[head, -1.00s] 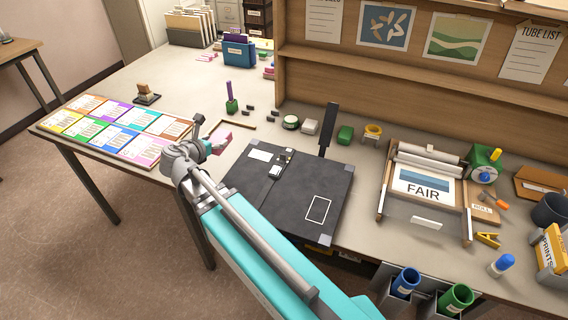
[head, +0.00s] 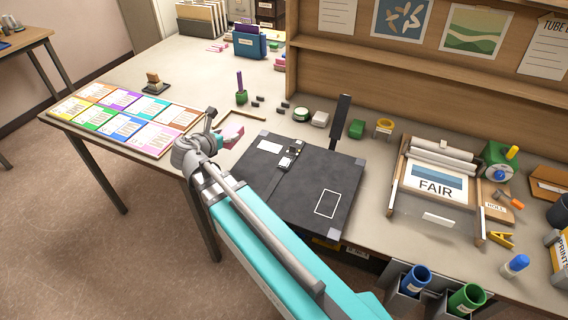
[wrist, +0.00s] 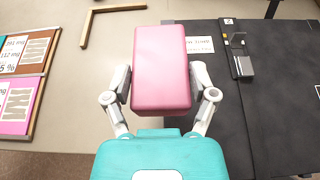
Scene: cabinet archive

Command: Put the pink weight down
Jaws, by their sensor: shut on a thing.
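The pink weight (wrist: 161,68) is a rounded pink block between the fingers of my gripper (wrist: 162,85) in the wrist view. My gripper is shut on it. In the head view the pink weight (head: 232,132) shows just beyond the wrist of my arm, near the left edge of the black board; my gripper is mostly hidden there. In the wrist view the weight overlaps the left edge of the black board (wrist: 205,100) and the bare table beside it. I cannot tell whether it touches the surface below.
A wooden corner bracket (wrist: 87,28) lies on the table beyond the weight. Coloured cards (head: 128,122) lie on the left. A green holder (head: 241,98) and small dark blocks stand behind. Bare table (wrist: 75,100) lies between the cards and the black board.

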